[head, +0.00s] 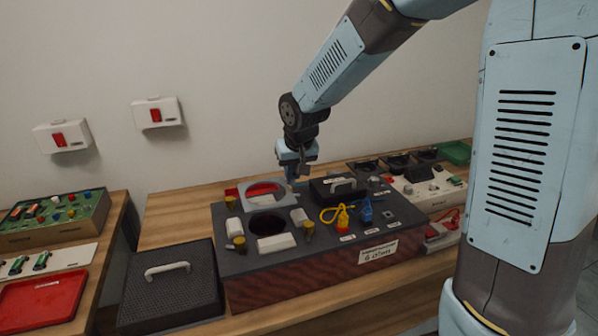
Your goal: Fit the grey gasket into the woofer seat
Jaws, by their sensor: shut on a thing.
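The grey gasket (284,193) is a flat light ring at the back left of the speaker box, with something red showing through its opening. My gripper (298,178) is at the gasket's right rear edge and is shut on it. The gasket appears just above and behind the woofer seat; its exact height is hard to tell. The woofer seat (267,223) is the dark round opening in the box's top, and it looks empty. The fingertips are small and partly hidden.
The speaker box (375,238) also carries pale blocks, brass knobs, yellow and blue connectors (341,216) and a black handled part (338,188). A black grille with a handle (168,290) lies at left. Trays and panels fill both sides; a wall stands behind.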

